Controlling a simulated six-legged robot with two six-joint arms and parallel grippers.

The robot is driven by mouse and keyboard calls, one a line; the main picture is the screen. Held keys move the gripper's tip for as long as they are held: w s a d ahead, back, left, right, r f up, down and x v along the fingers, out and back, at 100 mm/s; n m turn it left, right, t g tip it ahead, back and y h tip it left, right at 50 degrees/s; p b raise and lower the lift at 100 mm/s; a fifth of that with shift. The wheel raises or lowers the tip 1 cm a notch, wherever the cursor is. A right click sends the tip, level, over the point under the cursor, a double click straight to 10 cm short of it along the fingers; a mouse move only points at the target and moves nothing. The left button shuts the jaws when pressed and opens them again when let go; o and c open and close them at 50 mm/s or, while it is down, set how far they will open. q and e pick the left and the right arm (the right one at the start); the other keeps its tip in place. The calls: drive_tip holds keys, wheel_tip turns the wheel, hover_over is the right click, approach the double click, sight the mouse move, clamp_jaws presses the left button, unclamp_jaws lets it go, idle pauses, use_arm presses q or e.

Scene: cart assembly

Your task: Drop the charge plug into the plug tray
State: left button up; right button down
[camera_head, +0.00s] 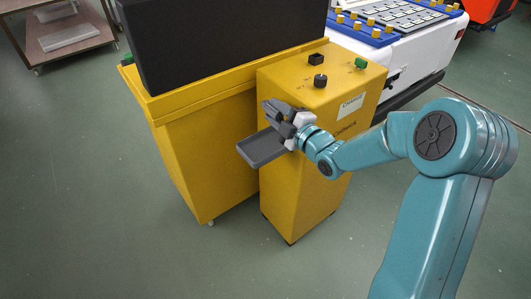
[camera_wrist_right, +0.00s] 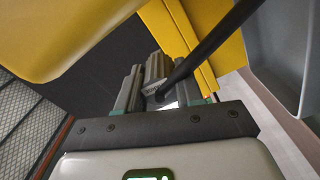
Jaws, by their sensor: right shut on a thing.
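My right gripper (camera_head: 277,110) reaches in from the right in the head view, in front of the yellow charging box (camera_head: 285,195). It is shut on the charge plug, a small grey block (camera_wrist_right: 154,70) between the two fingers in the wrist view. A thick black cable (camera_wrist_right: 215,42) runs past the plug to the upper right. The plug tray, a dark grey shelf (camera_head: 262,149), juts from the yellow box just below the gripper. A grey tray-like surface (camera_wrist_right: 285,50) shows at the right of the wrist view. The plug is hard to make out in the head view. My left gripper is not in view.
The box top carries a black knob (camera_head: 320,81), a black block (camera_head: 316,59) and a green button (camera_head: 361,63). A yellow cart with a large black panel (camera_head: 225,40) stands left. A white machine (camera_head: 400,60) is behind. The floor in front is clear.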

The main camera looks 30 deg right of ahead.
wheel_tip(320, 180, down, 4)
drive_tip(key=shift+f+b, duration=0.2)
drive_tip(key=shift+b, duration=0.6)
drive_tip(key=c, duration=0.6)
unclamp_jaws()
drive_tip(key=shift+c, duration=0.2)
drive_tip(key=s+d+b, duration=0.1)
drive_tip(key=s+b, duration=0.4)
drive_tip(key=s, duration=1.1)
drive_tip(key=shift+s, duration=0.15)
